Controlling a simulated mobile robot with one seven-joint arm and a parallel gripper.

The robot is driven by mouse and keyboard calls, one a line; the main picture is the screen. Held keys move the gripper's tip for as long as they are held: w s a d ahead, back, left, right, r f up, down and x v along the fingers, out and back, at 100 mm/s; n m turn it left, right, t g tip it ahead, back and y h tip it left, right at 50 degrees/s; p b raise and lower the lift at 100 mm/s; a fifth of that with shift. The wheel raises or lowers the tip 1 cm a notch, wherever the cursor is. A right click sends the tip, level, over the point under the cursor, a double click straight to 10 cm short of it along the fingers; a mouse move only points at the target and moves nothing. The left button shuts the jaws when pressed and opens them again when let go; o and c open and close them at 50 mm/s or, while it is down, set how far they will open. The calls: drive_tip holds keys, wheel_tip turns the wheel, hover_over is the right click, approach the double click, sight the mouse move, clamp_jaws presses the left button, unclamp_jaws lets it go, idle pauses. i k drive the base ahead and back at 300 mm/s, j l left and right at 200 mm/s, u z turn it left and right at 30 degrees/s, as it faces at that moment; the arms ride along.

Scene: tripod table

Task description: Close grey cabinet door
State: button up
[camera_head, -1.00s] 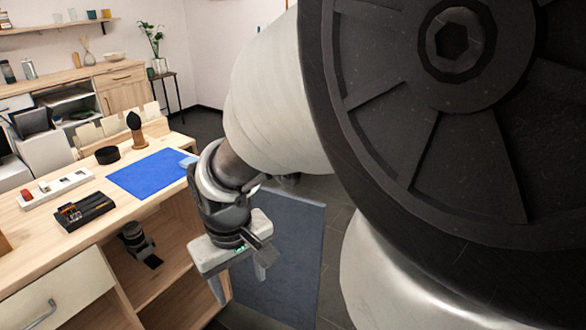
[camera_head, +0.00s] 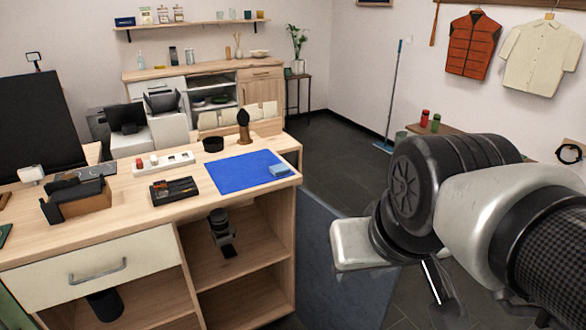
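I cannot pick out a grey cabinet door for certain. The wooden desk (camera_head: 235,300) has open compartments below its top on the right, with no door seen across them. A pale drawer front (camera_head: 60,270) with a grey handle is at its left. My gripper (camera_head: 365,246) is to the right of the desk, over the floor and apart from the desk. Its pale body shows, but its fingers are hard to make out and nothing is clearly held.
A blue mat (camera_head: 240,172), a black tray (camera_head: 174,190) and other small items lie on the desk top. A dark rug (camera_head: 335,285) lies right of the desk. A low cabinet (camera_head: 262,92) stands at the back wall. The floor between is clear.

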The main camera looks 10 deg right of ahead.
sight(363, 302)
drive_tip(key=i+l, duration=0.1)
drive_tip(key=l, duration=0.75)
drive_tip(key=i+l, duration=0.1)
drive_tip(key=l, duration=1.6)
drive_tip(key=i+l, duration=0.15)
drive_tip(key=l, duration=0.7)
drive_tip(key=l+u, duration=0.1)
drive_tip(key=u, duration=0.4)
drive_tip(key=l+u, duration=0.1)
drive_tip(key=u, duration=0.35)
drive_tip(key=l+u, duration=0.1)
drive_tip(key=u, duration=0.4)
drive_tip(key=i+j+u, duration=0.15)
drive_tip(key=u, duration=0.15)
drive_tip(key=i+j, duration=0.15)
drive_tip(key=i, duration=0.2)
drive_tip(key=i+j+u, duration=0.1)
drive_tip(key=i, duration=0.25)
drive_tip(key=j, duration=0.1)
